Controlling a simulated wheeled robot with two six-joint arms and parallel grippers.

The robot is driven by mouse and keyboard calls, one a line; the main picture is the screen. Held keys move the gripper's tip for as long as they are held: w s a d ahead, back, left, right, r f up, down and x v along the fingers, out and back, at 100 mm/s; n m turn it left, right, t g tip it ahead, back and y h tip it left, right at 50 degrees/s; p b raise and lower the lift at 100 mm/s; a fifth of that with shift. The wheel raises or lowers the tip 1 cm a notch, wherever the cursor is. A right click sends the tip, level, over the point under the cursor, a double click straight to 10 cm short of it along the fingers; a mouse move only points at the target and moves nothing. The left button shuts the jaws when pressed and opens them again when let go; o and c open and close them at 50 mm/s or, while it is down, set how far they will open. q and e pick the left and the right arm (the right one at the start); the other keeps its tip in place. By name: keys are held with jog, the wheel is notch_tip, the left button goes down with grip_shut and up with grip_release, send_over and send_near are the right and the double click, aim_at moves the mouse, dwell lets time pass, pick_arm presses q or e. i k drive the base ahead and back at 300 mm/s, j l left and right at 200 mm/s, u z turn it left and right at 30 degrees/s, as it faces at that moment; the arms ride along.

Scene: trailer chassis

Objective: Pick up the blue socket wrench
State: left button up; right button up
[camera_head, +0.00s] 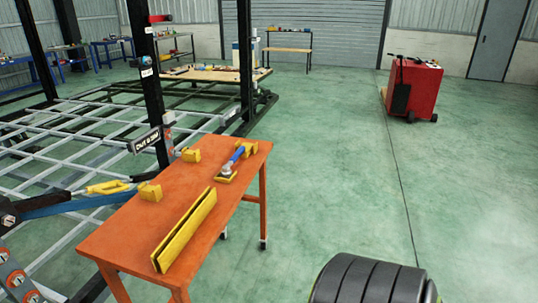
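The blue socket wrench (236,156) lies near the far right part of the orange table (147,234). Its blue handle slants up to the right toward a yellow block (248,148). Its grey head end is at the lower left, over a small yellow piece (227,178). I cannot tell exactly how these yellow pieces support it.
A long yellow channel (184,230) and two yellow blocks (191,155) (150,191) are also on the table. The trailer frame (90,140) stands to the left. A black wheel (368,280) is at the bottom, a red cart (413,89) far right. Floor right of the table is clear.

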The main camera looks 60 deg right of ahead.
aim_at(226, 173)
jog(key=z, duration=1.65)
jog(key=u, duration=2.15)
jog(key=z, duration=2.15)
jog(key=i+l+u, duration=0.3)
jog(key=i, duration=0.35)
jog(key=i+l+u, duration=0.3)
jog(key=i+l, duration=0.2)
jog(key=i, duration=0.15)
